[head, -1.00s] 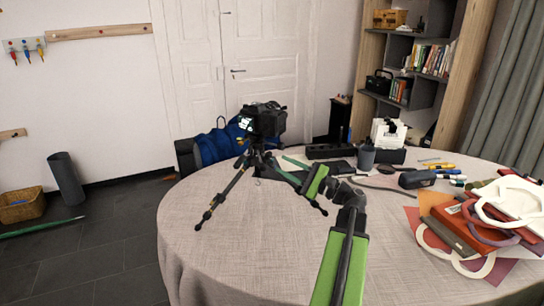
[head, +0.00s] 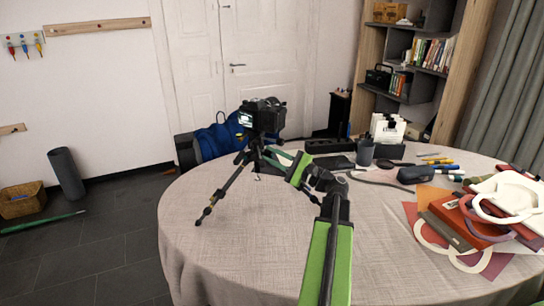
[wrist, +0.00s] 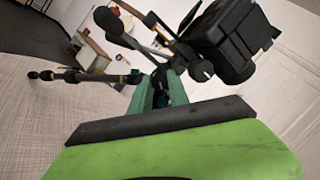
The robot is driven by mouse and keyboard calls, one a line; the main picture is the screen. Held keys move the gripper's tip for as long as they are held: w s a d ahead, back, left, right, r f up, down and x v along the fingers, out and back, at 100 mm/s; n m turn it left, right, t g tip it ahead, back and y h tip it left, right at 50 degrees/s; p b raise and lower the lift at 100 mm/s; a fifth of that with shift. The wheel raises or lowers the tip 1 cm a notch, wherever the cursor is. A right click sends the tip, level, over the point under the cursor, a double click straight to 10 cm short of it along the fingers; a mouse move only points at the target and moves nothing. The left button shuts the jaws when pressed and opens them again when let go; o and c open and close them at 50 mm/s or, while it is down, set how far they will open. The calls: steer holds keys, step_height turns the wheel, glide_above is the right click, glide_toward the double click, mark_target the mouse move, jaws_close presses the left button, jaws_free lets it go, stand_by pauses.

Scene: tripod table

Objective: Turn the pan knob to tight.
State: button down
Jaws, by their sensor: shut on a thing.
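A black camera (head: 262,116) with a lit screen sits on a dark tripod (head: 232,186) that stands on the round table; the camera also shows in the wrist view (wrist: 228,42). My gripper (head: 270,157), with green and dark parts, reaches in from the right to the tripod head just below the camera. In the wrist view its teal fingers (wrist: 160,94) are close together at the tripod head. They are shut on a small part there, which I take to be the pan knob; the fingers hide most of it. The knob's marking cannot be read.
The table (head: 205,255) is bare at front left. Red and white bags (head: 490,215) lie at its right. A blue bag (head: 218,138) is behind the tripod.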

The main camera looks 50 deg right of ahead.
steer(key=shift+f, duration=0.1)
steer(key=shift+f+m+t+b, duration=0.15)
steer(key=shift+m+t+b, duration=0.15)
steer(key=shift+m+b, duration=0.3)
steer(key=shift+a+m+h+b, duration=0.1)
steer(key=shift+m+h+b, duration=0.2)
steer(key=shift+m, duration=0.4)
steer(key=shift+m+t+h, duration=0.3)
steer(key=shift+m+t, duration=0.1)
steer(key=shift+m, duration=0.2)
steer(key=shift+r, duration=0.2)
steer(key=c, duration=1.5)
jaws_free()
